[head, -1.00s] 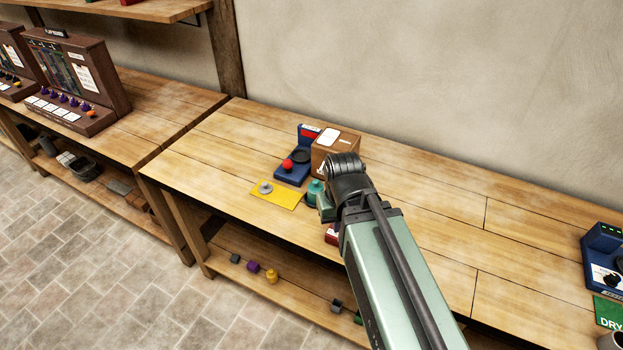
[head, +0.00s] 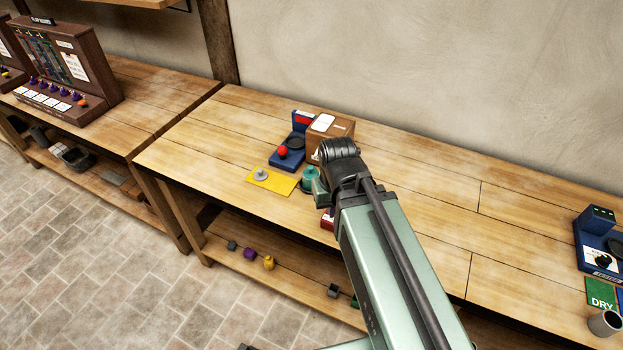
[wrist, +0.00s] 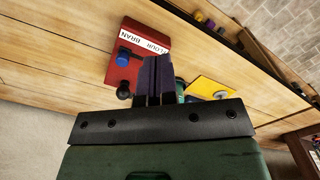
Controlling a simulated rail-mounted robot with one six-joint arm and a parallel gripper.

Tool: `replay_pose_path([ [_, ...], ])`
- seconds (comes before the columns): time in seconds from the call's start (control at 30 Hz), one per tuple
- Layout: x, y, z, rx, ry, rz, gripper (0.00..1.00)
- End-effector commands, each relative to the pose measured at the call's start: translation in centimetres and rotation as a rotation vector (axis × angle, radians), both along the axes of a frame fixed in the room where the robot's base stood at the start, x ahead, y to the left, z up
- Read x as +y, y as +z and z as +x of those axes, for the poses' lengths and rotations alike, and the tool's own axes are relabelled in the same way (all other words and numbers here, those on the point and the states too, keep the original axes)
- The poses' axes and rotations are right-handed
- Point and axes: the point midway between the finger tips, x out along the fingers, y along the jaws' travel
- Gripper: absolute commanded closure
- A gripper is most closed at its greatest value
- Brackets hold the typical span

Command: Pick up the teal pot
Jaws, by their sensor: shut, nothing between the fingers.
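The teal pot (head: 310,176) stands on the wooden bench in the head view, between a yellow mat (head: 269,180) and my arm, which partly covers it. In the wrist view only a sliver of the teal pot (wrist: 181,88) shows, beside and behind my fingers. My gripper (wrist: 154,62) has its dark fingers together and empty. It is over the bench near the pot, apart from it as far as I can tell. In the head view my arm hides the fingers.
A red box marked FLOUR BRAN (wrist: 124,72), with a blue knob, lies close to my fingers. A grey piece (head: 261,174) is on the yellow mat. A blue device with a red ball (head: 283,152) and a cardboard box (head: 334,128) stand behind the pot. The bench's right side is mostly clear.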

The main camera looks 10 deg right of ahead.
Motion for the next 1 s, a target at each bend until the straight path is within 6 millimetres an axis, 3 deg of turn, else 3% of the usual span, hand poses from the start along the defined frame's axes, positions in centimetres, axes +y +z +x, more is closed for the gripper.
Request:
replay_pose_path([
  [0.13, 0.0, 0.0, 0.0, 0.0, 0.0, 0.0, 0.98],
  [0.67, 0.0, 0.0, 0.0, 0.0, 0.0, 0.0, 0.17],
  [1.0, -0.25, -0.88, 0.55, 0.0, -0.006, 0.0, 0.16],
])
